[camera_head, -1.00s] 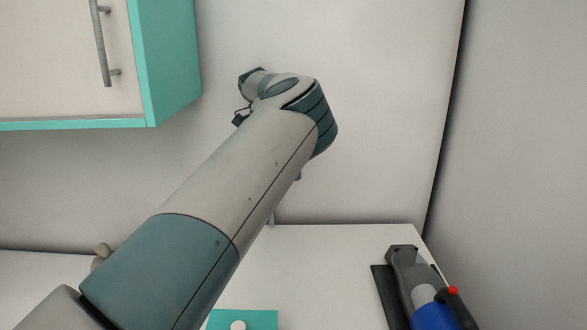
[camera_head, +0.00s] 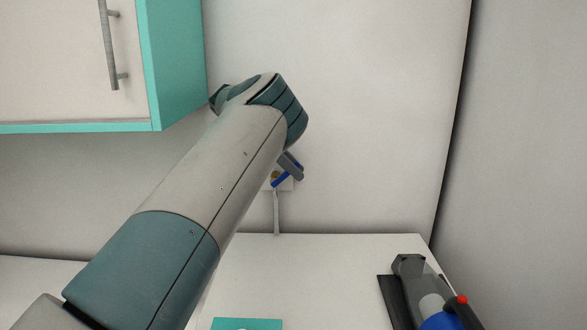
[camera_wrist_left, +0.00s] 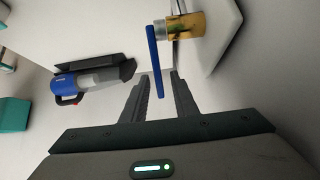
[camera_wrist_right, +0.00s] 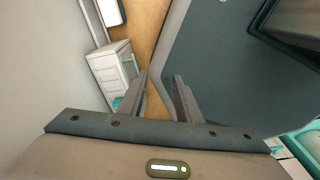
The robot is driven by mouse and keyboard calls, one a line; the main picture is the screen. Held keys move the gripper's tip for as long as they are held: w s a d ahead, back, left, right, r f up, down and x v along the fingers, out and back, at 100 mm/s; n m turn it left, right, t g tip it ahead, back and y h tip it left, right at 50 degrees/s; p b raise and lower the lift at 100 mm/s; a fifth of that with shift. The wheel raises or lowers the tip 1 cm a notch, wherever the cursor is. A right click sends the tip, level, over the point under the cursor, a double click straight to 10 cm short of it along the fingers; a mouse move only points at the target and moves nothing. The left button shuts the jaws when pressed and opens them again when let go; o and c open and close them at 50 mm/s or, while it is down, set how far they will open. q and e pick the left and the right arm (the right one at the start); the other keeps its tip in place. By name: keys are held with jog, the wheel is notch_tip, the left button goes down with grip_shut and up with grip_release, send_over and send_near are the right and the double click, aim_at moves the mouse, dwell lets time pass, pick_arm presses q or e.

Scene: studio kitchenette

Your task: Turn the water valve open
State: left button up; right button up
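The water valve has a flat blue lever (camera_wrist_left: 155,62) on a brass body (camera_wrist_left: 187,24), fixed to a white mounting on the wall. In the head view the blue lever (camera_head: 281,180) shows just past my left arm, partly hidden. My left gripper (camera_wrist_left: 158,76) is open, with the lever's end between its two grey fingers. I cannot tell whether either finger touches it. In the head view only the fingers of my left gripper (camera_head: 292,164) show beside the valve. My right gripper (camera_wrist_right: 160,76) is open and empty, away from the valve.
A blue and grey handheld vacuum (camera_head: 437,308) lies on a dark holder on the white counter (camera_head: 340,265). A pipe (camera_head: 276,212) runs down from the valve to the counter. A teal-edged cabinet (camera_head: 178,70) hangs at the upper left. The counter's middle is clear.

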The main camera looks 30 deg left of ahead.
pick_arm(q)
jog(key=shift+r, duration=0.1)
jog(key=shift+r+b, duration=0.5)
notch_tip(320, 180, up, 2)
jog(key=shift+r+b, duration=0.2)
jog(key=shift+b, duration=0.4)
jog(key=d+r+b, duration=0.4)
jog(key=d+r, duration=0.3)
jog(key=d, duration=0.4)
jog(key=shift+d+r, duration=0.2)
jog(key=shift+d, duration=0.15)
